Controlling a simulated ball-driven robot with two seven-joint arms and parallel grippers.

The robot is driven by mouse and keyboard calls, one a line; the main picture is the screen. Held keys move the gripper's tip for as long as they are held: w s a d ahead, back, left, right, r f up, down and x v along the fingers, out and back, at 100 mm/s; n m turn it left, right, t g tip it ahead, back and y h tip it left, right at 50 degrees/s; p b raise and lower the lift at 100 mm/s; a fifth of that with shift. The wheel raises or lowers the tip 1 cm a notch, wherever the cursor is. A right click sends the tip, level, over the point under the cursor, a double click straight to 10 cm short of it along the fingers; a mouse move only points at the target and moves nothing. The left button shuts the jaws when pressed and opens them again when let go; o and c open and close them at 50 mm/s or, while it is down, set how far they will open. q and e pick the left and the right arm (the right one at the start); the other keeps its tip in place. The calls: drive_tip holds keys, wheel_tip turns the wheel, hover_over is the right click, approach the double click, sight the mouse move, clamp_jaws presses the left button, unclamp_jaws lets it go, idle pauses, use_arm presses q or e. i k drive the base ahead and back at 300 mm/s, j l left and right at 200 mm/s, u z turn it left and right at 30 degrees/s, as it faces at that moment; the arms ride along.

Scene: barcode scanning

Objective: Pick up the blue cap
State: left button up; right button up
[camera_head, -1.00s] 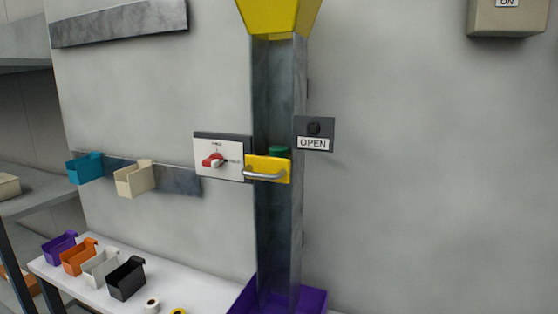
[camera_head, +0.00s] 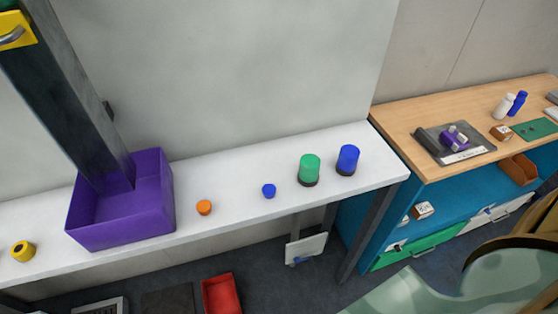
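A small blue cap (camera_head: 269,191) sits on the white table (camera_head: 235,199), right of the middle of its length. A small orange cap (camera_head: 204,207) sits to its left. A green cylinder (camera_head: 309,168) with a dark base stands to the right of the blue cap. A larger blue cylinder (camera_head: 348,158), also with a dark base, stands near the table's right end. These pieces stand apart from each other. Neither of my grippers is in view.
A purple bin (camera_head: 120,222) stands under the metal chute (camera_head: 62,90) at left, with a yellow ring-shaped piece (camera_head: 22,251) beyond it. A wooden workbench (camera_head: 400,117) adjoins at right. A red bin (camera_head: 221,295) is on the floor. A pale green patterned shape (camera_head: 450,295) fills the lower right.

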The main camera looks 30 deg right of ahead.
sight(269, 190)
drive_tip(key=z, duration=0.8)
